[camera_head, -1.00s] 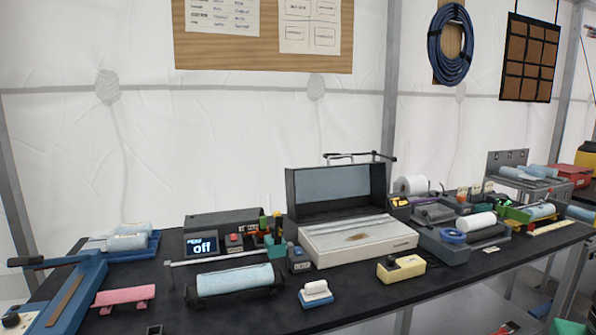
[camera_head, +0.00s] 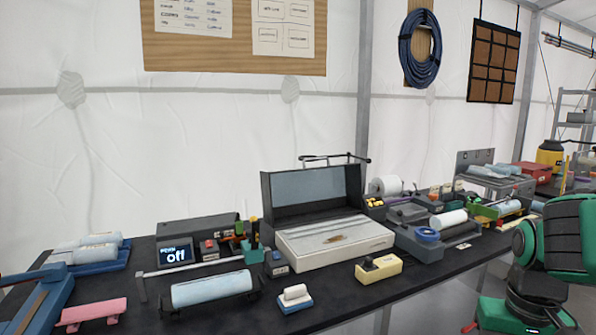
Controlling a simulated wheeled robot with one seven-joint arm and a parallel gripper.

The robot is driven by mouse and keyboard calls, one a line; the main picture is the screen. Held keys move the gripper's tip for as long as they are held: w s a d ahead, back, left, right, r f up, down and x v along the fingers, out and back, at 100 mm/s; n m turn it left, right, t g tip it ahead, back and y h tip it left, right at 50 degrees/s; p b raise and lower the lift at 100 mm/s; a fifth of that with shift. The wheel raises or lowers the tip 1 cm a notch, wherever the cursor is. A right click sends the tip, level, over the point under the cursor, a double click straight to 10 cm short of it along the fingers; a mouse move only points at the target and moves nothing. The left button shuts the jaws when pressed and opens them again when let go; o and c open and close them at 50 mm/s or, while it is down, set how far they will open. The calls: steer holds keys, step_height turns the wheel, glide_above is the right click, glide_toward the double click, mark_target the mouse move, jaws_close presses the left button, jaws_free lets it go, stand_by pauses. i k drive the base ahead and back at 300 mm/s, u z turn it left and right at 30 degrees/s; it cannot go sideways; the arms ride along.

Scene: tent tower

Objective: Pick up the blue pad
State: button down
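A small blue pad (camera_head: 297,306) with a white rounded top (camera_head: 295,292) lies near the front edge of the dark bench, in front of the large grey lidded box. It looks like the blue pad, though other blue items are on the bench. Nothing touches it from above. Green and black links of my arm (camera_head: 560,240) show at the right edge. My gripper itself is not in the picture, so its fingers cannot be seen.
Left of the pad is a light-blue roll (camera_head: 212,288) on a dark stand. Right of it is a yellow box (camera_head: 378,268) with a black knob. The open lidded box (camera_head: 335,245) stands behind.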

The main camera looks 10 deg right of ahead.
mark_target(296, 299)
steer(key=i, duration=0.85)
steer(key=z, duration=0.05)
